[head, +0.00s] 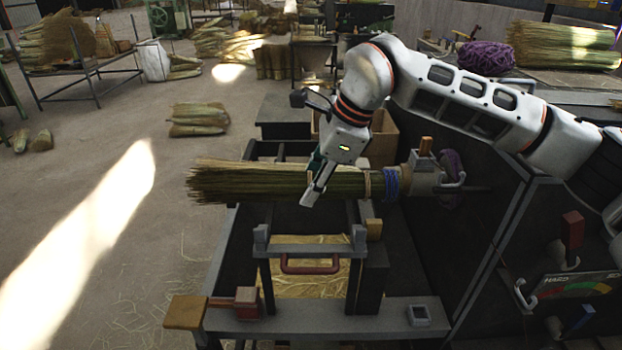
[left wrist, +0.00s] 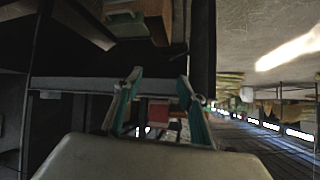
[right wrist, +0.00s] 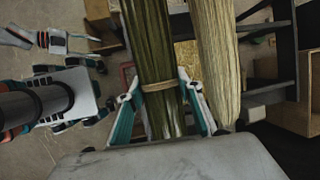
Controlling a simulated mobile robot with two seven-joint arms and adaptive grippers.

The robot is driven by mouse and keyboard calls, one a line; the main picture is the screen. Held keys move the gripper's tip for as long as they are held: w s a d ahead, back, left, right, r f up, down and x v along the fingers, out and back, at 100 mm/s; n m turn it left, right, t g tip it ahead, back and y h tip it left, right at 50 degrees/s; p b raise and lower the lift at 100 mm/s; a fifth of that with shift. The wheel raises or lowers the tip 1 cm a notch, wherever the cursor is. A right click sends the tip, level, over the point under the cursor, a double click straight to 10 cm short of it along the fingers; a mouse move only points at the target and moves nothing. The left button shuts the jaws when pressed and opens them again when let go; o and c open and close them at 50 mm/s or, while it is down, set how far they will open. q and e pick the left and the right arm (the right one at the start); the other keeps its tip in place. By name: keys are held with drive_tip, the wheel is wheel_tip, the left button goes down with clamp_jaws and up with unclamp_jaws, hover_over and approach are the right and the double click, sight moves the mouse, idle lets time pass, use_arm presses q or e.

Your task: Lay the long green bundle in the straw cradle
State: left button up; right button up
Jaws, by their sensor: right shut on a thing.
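The long green bundle (head: 265,184) lies level across the middle of the head view, its frayed brush end to the left. My right gripper (head: 316,187) is shut on it from above. In the right wrist view, the green bundle (right wrist: 152,45) passes between the fingers (right wrist: 155,88), with a tan band around it. The straw cradle (head: 310,283) shows as a straw-lined bed in a dark frame, below and nearer than the bundle. My left gripper (left wrist: 160,92) is open and empty in the left wrist view; it is outside the head view.
A paler bundle (right wrist: 217,60) hangs close beside the green one in the right wrist view. The winding machine's blue cord (head: 391,184) is at the bundle's right end. A red handle (head: 310,268) crosses the cradle front. A cardboard box (head: 384,138) stands behind.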

wheel_tip(320, 180, down, 9)
drive_tip(key=b, duration=0.4)
drive_tip(key=shift+r, duration=0.2)
drive_tip(key=shift+w, duration=0.1)
idle(0.3)
drive_tip(key=o, duration=1.2)
drive_tip(key=shift+r, duration=0.1)
drive_tip(key=v, duration=1.2)
